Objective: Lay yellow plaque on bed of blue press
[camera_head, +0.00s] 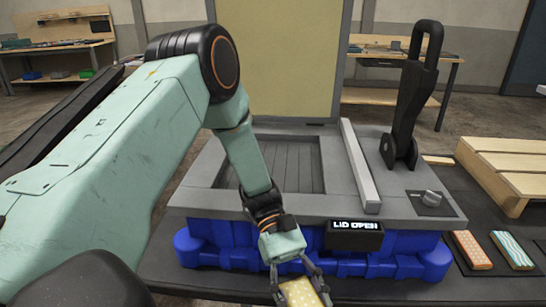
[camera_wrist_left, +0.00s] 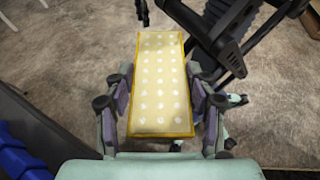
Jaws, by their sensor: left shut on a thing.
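The yellow plaque (camera_head: 300,293) with white dots is held in my left gripper (camera_head: 297,277), low in front of the blue press. In the left wrist view the plaque (camera_wrist_left: 160,85) lies lengthwise between the fingers of the left gripper (camera_wrist_left: 162,110), which touch its long sides. The blue press (camera_head: 400,262) has a grey top and a display reading "LID OPEN" (camera_head: 354,236). Its lid (camera_head: 285,60) stands upright at the back. The recessed slatted bed (camera_head: 293,165) looks empty, partly hidden behind my left arm. My right gripper is not in view.
A grey bar (camera_head: 358,165) runs beside the bed. An orange plaque (camera_head: 472,250), a teal wavy plaque (camera_head: 507,250) and a wooden pallet (camera_head: 510,165) lie at right.

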